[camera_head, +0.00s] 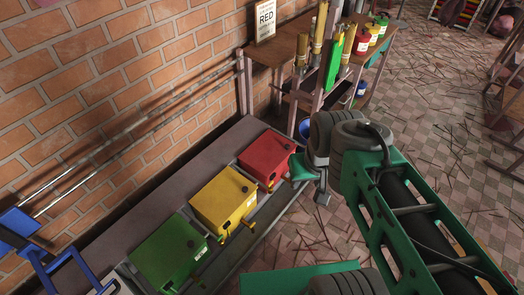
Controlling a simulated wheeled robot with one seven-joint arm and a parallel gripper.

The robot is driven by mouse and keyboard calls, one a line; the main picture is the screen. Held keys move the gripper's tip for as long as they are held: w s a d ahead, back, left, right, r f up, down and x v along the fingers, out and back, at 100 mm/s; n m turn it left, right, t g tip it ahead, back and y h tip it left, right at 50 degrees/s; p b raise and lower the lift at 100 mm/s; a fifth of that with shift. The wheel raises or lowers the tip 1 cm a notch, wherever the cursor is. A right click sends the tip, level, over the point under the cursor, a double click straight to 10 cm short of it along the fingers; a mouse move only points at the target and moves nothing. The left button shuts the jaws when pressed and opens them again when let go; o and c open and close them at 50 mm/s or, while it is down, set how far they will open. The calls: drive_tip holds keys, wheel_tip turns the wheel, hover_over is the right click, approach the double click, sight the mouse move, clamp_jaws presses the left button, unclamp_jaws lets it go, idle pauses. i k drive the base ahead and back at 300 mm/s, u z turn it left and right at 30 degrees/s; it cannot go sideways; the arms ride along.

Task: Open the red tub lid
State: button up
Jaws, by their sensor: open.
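The red tub (262,165) stands on the low bench in the camera_head view, farthest along a row of tubs. Its red lid (266,153) lies flat on top and looks closed, with a dark round knob on it. A small fitting shows low on the tub's front. My gripper (314,185) is open just to the right of the red tub, with no object seen in it. I cannot tell whether it touches the tub's right edge. My wrist and arm partly hide the gripper.
A yellow tub (224,197) and a green tub (165,254) stand nearer in the same row, lids down. A wooden table (279,47) with a "RED" sign (265,19) and several containers stands behind. A blue frame (17,224) is at the left. Thin sticks litter the tiled floor.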

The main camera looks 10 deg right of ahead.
sight(267, 152)
drive_tip(key=z, duration=0.25)
drive_tip(key=k, duration=0.5)
drive_tip(key=z, duration=1.25)
drive_tip(key=i, duration=1.35)
drive_tip(key=u, duration=0.45)
drive_tip(key=i, duration=0.8)
drive_tip(key=u, duration=1.4)
drive_tip(key=i, duration=0.6)
drive_tip(key=u, duration=0.55)
